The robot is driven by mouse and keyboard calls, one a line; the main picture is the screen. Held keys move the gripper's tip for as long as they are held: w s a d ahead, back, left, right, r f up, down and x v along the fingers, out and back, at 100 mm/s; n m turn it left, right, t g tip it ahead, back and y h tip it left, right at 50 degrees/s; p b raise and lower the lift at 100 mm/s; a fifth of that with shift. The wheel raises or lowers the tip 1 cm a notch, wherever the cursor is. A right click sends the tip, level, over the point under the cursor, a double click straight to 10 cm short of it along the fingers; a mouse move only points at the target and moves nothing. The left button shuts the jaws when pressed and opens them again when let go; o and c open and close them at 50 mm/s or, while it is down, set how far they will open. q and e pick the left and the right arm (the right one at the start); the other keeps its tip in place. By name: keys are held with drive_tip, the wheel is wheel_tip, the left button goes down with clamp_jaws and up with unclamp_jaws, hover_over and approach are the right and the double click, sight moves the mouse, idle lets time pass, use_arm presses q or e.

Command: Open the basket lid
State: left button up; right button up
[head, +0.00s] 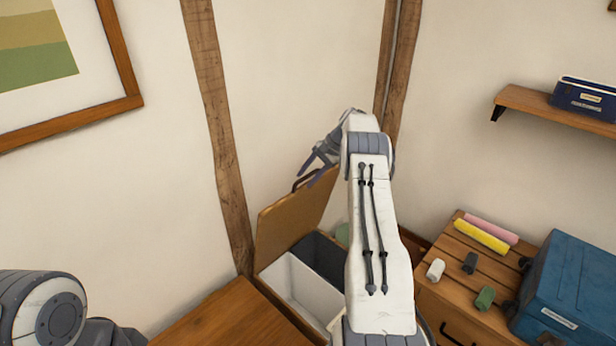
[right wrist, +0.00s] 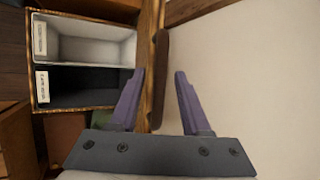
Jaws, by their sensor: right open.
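The basket (head: 283,307) stands by the wall, with a white and a dark compartment visible inside. The lid's dark handle (head: 301,182) is at the upper edge. My right gripper (head: 312,168) is open beside the handle. In the right wrist view, the lid (right wrist: 148,55) is seen nearly edge-on, and the handle (right wrist: 161,70) shows between the fingertips (right wrist: 160,72) of my right gripper; neither finger is closed on it. My left gripper is outside the view; part of my left arm shows at lower left.
A wooden chest (head: 462,262) at right holds pink and yellow rolls (head: 482,236), small items and a blue box (head: 568,290). A wooden surface (head: 228,318) lies left of the basket. A wall shelf (head: 540,103) is at upper right.

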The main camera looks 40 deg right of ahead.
drive_tip(key=v, duration=1)
drive_tip(key=shift+r, duration=0.15)
